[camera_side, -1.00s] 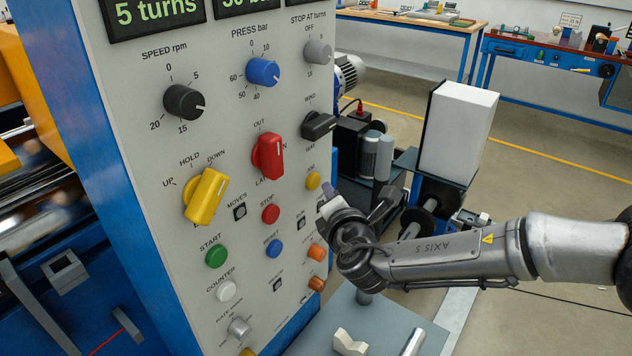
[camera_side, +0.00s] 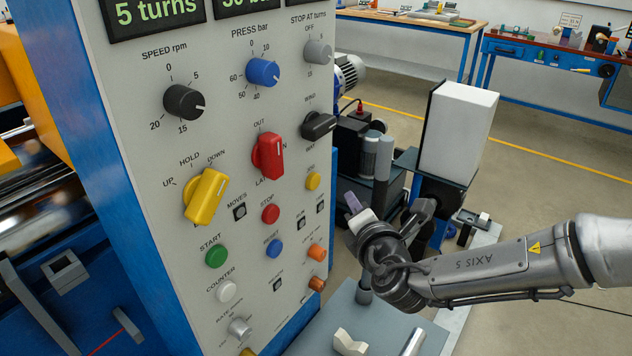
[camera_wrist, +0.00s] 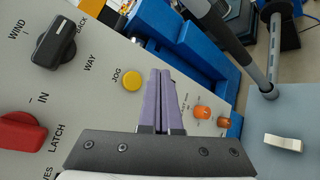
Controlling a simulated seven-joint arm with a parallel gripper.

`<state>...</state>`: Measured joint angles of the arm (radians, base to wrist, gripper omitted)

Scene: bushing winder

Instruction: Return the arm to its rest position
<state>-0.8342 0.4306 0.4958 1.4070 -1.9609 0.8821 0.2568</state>
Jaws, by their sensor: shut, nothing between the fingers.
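My gripper (camera_side: 354,203) is shut and empty, to the right of the control panel (camera_side: 225,130) and apart from it as far as the side view shows. In the wrist view its two purple fingers (camera_wrist: 160,100) lie together. Beyond them is the panel with the yellow jog button (camera_wrist: 131,79), the black wind/back knob (camera_wrist: 54,42) and the red latch knob (camera_wrist: 20,132). My arm reaches in from the right edge of the side view.
A grey shelf (camera_side: 375,322) with a pale notched block (camera_side: 349,342) lies below my gripper. A white box (camera_side: 458,130) and dark machinery stand behind it. An upright grey post (camera_wrist: 270,55) rises from the shelf. Open floor lies to the right.

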